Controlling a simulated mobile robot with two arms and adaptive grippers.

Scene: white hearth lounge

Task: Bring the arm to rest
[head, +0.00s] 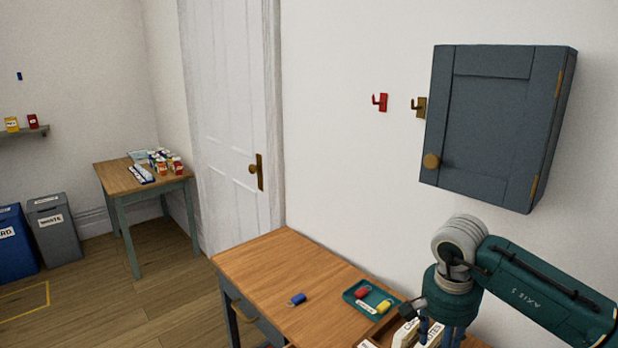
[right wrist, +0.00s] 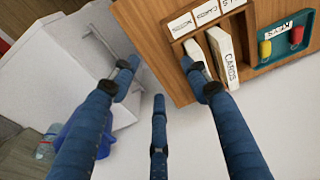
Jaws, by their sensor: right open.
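My right arm (head: 540,285) comes in from the right in the head view. Its gripper (head: 438,332) hangs fingers down over the near right part of the wooden desk, by the card organizer. In the right wrist view the blue fingers of the gripper (right wrist: 158,88) are spread apart with nothing between them. One finger overlaps the white box marked CARDS (right wrist: 223,58) in that view; whether it touches cannot be told. My left gripper is not in view.
The wooden desk (head: 270,262) holds a blue key tag (head: 297,299) and a teal tray (head: 351,296) with red and yellow tags. The wooden organizer (right wrist: 177,28) has labelled compartments. A grey wall cabinet (head: 480,120) hangs above my right arm. The desk's left part is mostly clear.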

